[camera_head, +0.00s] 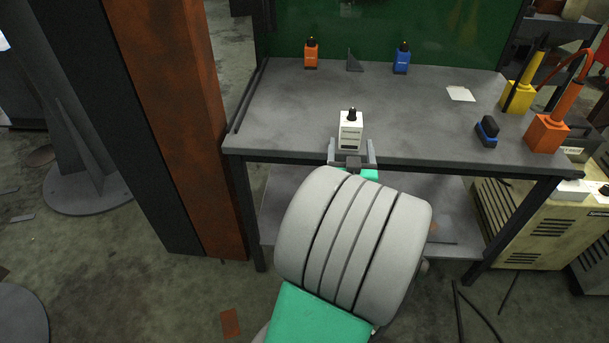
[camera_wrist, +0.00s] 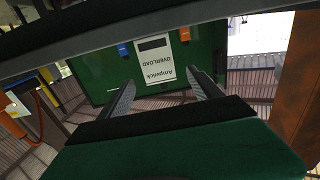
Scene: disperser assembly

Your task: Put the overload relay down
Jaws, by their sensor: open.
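The overload relay is a white box with a black knob on top (camera_head: 351,133). It appears upright at the front edge of the grey workbench (camera_head: 410,108); its contact with the top is hidden. In the wrist view the relay (camera_wrist: 160,68) shows its label upside down, "Ampwick OVERLOAD". My gripper (camera_head: 351,156) is open at the bench's front edge, its fingers apart on either side of the relay's lower part. In the wrist view my gripper's fingers (camera_wrist: 163,88) stand clear of the relay's sides, with the relay between or just beyond the tips.
An orange device (camera_head: 311,55), a grey triangular bracket (camera_head: 354,62) and a blue device (camera_head: 401,59) stand along the back. A paper (camera_head: 460,94), a dark blue item (camera_head: 487,131), a yellow tool holder (camera_head: 518,98) and an orange one (camera_head: 547,134) are at right. The bench's middle is clear.

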